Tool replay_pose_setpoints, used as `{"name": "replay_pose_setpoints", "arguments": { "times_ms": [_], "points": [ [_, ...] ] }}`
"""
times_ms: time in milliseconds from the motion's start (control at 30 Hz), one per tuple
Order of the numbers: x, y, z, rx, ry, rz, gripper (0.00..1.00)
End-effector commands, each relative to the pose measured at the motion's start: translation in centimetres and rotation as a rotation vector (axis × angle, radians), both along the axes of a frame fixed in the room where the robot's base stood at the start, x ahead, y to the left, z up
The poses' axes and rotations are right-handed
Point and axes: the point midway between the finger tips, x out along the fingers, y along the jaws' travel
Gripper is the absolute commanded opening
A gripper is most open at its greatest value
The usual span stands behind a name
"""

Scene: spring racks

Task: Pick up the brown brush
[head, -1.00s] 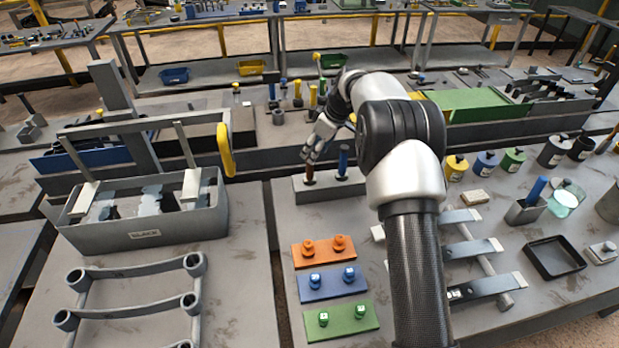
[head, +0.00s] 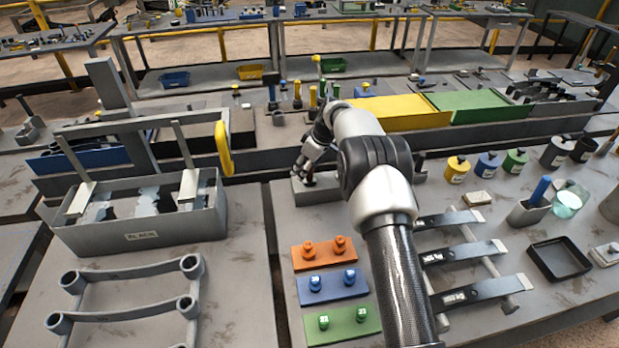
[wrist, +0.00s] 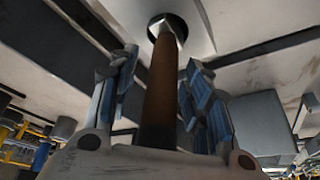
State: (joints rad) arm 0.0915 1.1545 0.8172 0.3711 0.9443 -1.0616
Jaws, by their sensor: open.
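The brown brush (wrist: 160,95) stands in a round dark hole, its brown handle crossing the middle of the wrist view with a pale metal collar at the hole. My gripper (wrist: 158,66) is open, with one finger on each side of the handle and a visible gap on both sides. In the head view my gripper (head: 309,166) is low over the grey holder block (head: 313,194). The brush is mostly hidden there by my fingers.
Orange (head: 324,254), blue (head: 332,287) and green (head: 342,325) plates with knobs lie in front of the block. A grey bin (head: 140,235) stands to the left. Several small pots, including a yellow one (head: 457,170), stand to the right.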

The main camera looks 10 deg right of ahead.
Motion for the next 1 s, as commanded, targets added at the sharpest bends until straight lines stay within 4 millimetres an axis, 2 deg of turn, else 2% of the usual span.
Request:
{"name": "replay_pose_setpoints", "arguments": {
  "times_ms": [67, 700, 1000],
  "points": [
    [-0.01, -0.01, 0.03, 0.0, 0.0, 0.0, 0.44],
    [-0.03, -0.02, 0.04, 0.0, 0.0, 0.0, 0.01],
    [-0.01, -0.01, 0.1, 0.0, 0.0, 0.0, 0.0]
  ]
}}
